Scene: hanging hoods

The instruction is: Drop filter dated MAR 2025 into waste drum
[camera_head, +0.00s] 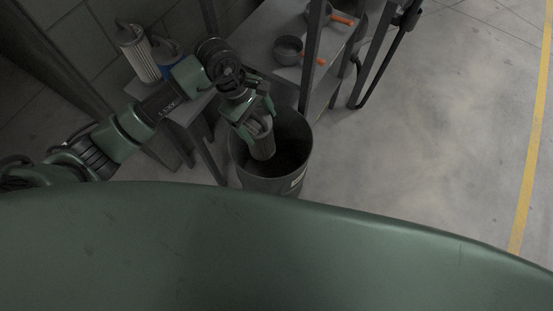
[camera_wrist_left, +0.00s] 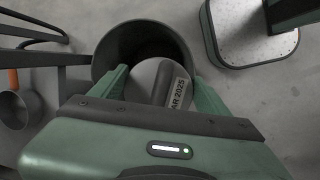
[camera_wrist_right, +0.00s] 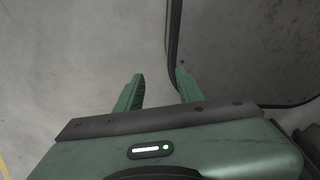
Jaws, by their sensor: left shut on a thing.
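My left gripper (camera_head: 252,118) is shut on a grey cylindrical filter (camera_head: 262,146) over the mouth of the dark waste drum (camera_head: 307,158). In the left wrist view the filter (camera_wrist_left: 165,92) sits between the fingers, with a label partly reading "AR 2025"; the rest of the label is hidden. The drum (camera_wrist_left: 104,62) lies below it, its opening around the filter's far end. My right gripper (camera_wrist_right: 158,92) shows only in the right wrist view, its fingers apart with nothing between them, over the floor.
A shelf (camera_head: 262,50) behind the drum holds pans (camera_head: 288,50) with orange handles. Open concrete floor with a yellow line (camera_head: 533,150) lies right.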

